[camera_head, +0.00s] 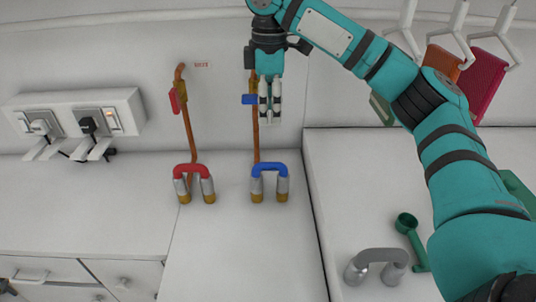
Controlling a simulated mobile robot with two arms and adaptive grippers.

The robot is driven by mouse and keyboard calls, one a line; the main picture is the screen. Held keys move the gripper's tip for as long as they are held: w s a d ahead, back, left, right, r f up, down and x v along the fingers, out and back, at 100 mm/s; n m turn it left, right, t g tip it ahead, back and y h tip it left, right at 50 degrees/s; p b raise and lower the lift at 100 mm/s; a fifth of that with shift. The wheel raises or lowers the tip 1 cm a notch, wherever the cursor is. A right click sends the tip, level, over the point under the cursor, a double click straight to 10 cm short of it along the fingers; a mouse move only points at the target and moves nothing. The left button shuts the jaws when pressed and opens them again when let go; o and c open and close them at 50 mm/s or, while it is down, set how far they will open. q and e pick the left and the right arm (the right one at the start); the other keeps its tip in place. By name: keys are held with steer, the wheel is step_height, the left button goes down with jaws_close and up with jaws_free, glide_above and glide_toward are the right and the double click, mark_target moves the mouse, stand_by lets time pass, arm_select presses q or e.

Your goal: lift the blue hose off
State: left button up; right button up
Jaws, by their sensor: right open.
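The blue hose (270,168) is a short upside-down U with silver ends, standing upright on brass fittings at the bottom of the white wall area. A copper pipe (256,140) with a blue handle (249,99) runs down behind it. My right gripper (270,115) comes in from the top right and points down. It is open and empty, above the blue hose in the picture and apart from it. The gripper partly hides the copper pipe. My left gripper is not in view.
A similar red hose (192,171) stands left of the blue one, below a copper pipe with a red handle (174,100). A socket box (75,120) with plugs is at the far left. A grey tap (378,262) and a green scoop (411,235) are at the lower right.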

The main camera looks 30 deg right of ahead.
glide_above(269, 162)
step_height(269, 162, down, 6)
step_height(269, 162, down, 6)
steer(key=shift+s+r+p, duration=0.15)
steer(key=shift+r+p, duration=0.1)
steer(key=shift+p, duration=0.6)
steer(key=shift+a+f, duration=0.1)
steer(key=shift+f, duration=0.3)
step_height(269, 162, down, 5)
steer(key=shift+r+p, duration=0.1)
steer(key=shift+p, duration=0.8)
steer(key=shift+c, duration=0.9)
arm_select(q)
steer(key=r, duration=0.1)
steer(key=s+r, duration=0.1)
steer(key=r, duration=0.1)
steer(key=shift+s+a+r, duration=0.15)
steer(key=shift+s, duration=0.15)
arm_select(e)
jaws_close()
